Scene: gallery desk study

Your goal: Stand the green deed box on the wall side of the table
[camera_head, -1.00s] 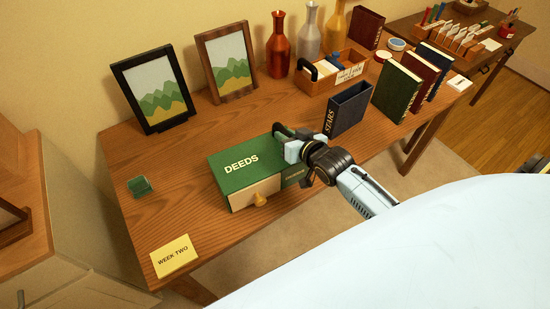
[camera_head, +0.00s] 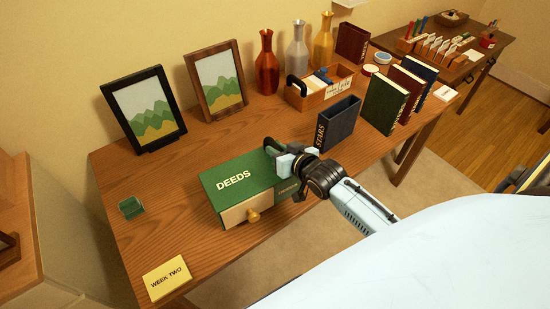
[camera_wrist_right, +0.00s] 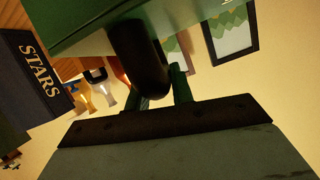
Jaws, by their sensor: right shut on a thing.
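The green deed box (camera_head: 228,192), lettered DEEDS, lies on the wooden table (camera_head: 150,215) near its front edge, with a pale drawer front and a yellow knob (camera_head: 253,216) facing the front. I cannot tell whether it is slightly lifted. My right gripper (camera_head: 281,152) is shut on the box at its right end. The wrist view shows the box's green side (camera_wrist_right: 75,25) close above a dark finger, with the exact grip partly hidden. My left gripper is not in view.
Two picture frames (camera_head: 143,112) (camera_head: 216,82) stand along the wall side. Vases (camera_head: 267,68), a wooden caddy (camera_head: 320,95), a dark STARS box (camera_head: 340,122) and several books (camera_head: 386,104) stand farther right. A small green item (camera_head: 131,208) and a WEEK TWO card (camera_head: 167,279) are at left. Table between box and frames is clear.

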